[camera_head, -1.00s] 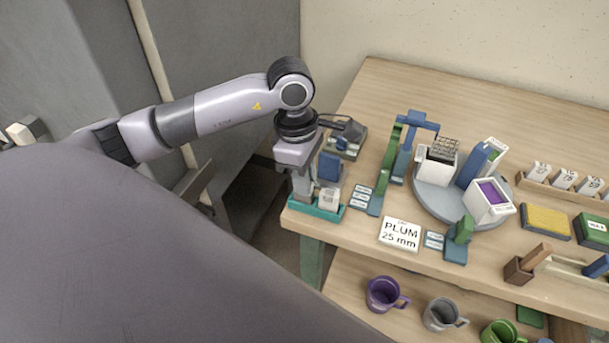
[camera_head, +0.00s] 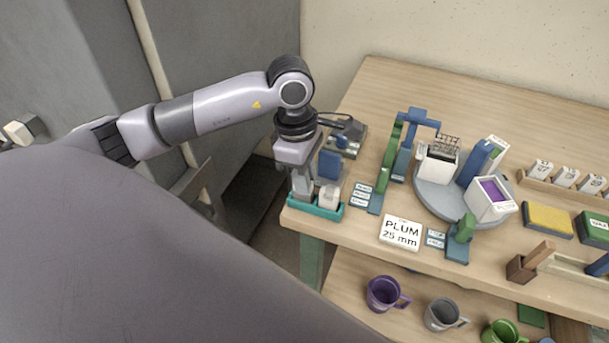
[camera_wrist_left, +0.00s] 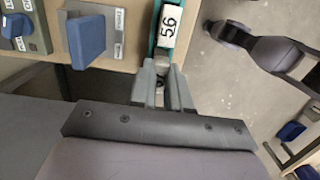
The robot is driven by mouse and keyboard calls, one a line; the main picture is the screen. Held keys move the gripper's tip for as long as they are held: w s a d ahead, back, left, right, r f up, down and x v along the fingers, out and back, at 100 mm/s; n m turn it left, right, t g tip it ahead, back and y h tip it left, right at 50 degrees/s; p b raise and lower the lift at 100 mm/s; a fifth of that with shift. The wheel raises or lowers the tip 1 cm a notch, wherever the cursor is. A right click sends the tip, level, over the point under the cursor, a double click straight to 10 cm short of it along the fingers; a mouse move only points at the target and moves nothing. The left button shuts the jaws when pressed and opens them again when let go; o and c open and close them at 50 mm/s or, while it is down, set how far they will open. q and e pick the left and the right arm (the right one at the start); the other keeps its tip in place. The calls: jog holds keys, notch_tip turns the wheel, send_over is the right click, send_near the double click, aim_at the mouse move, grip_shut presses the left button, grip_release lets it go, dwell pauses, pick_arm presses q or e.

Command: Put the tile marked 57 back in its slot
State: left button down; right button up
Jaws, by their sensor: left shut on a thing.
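My left gripper (camera_head: 303,188) points down at the left part of a teal tray (camera_head: 331,214) on the table's near left corner. It also shows in the left wrist view (camera_wrist_left: 163,88), where its fingers are close together. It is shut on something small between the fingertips. The fingers hide most of it, and no number on it can be read. A white tile marked 56 (camera_wrist_left: 170,27) stands in the teal tray just beyond the fingers. That tile is right of the gripper in the head view (camera_head: 328,197). My right gripper is out of view.
A blue block (camera_head: 329,166) stands close behind the tray. A PLUM 25 mm card (camera_head: 401,234) and a grey turntable (camera_head: 430,197) with buckets lie to the right. A wooden rack (camera_head: 556,190) holds several white tiles. Mugs stand on the lower shelf.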

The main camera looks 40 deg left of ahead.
pick_arm(q)
jog(key=shift+f+b, duration=0.3)
jog(key=shift+b, duration=0.05)
jog(key=c, duration=1)
grip_release()
jog(key=shift+r, duration=0.1)
jog(key=shift+r+p, duration=2.15)
jog(key=shift+r, duration=1.3)
